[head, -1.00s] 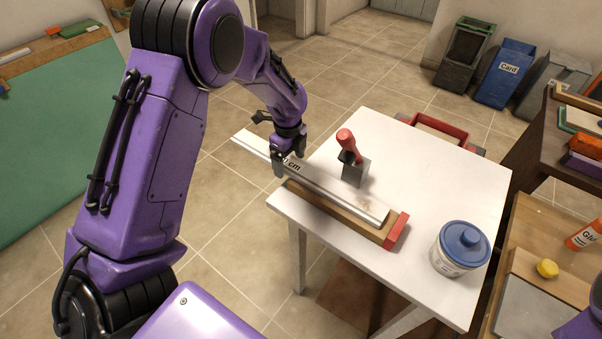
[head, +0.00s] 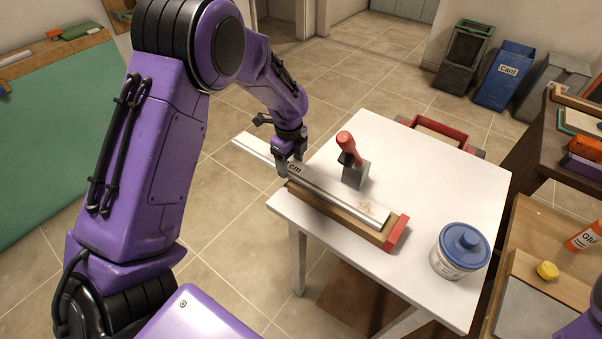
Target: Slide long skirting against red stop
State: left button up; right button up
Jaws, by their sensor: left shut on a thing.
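The long white skirting (head: 335,193) lies along a wooden jig (head: 335,214) on the white table, and its far-left end sticks out past the table edge. The red stop (head: 397,233) stands at the jig's right end. The skirting's right end is close to the stop; I cannot tell whether they touch. My right gripper is not in view.
A red-handled tool with a grey block (head: 354,170) stands just behind the skirting. A blue-lidded tub (head: 460,250) stands right of the stop. The white table (head: 440,170) is clear behind them. A red-handled tray (head: 438,130) is at the back edge.

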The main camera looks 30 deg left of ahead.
pick_arm(q)
jog(key=shift+d, duration=0.3)
jog(key=shift+s+d+p, duration=0.1)
jog(key=shift+d+p, duration=0.25)
jog(key=shift+d, duration=0.5)
jog(key=shift+a+p, duration=0.1)
jog(key=shift+p, duration=0.3)
jog(key=o, duration=1.5)
notch_tip(320, 180, up, 10)
jog(key=shift+r+b, duration=0.25)
jog(key=shift+b, duration=0.35)
